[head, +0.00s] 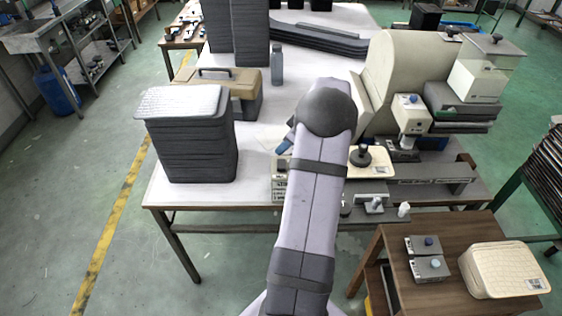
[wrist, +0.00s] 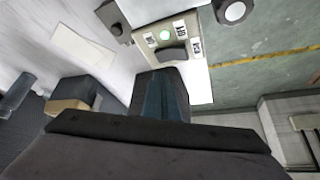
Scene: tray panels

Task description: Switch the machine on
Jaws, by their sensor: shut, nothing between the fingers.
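The machine (head: 405,75) is a large cream drum-shaped unit on the white table, right of my arm in the head view. A beige control box (head: 279,188) sits at the table's front edge, partly hidden by my arm. My arm mostly hides the gripper in the head view.
A stack of dark trays (head: 190,140) and a tan-lidded toolbox (head: 228,82) stand left of my arm. A bottle (head: 277,64) stands behind. A wooden side table (head: 440,245) with small switch boxes and a cream case (head: 503,270) is at front right.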

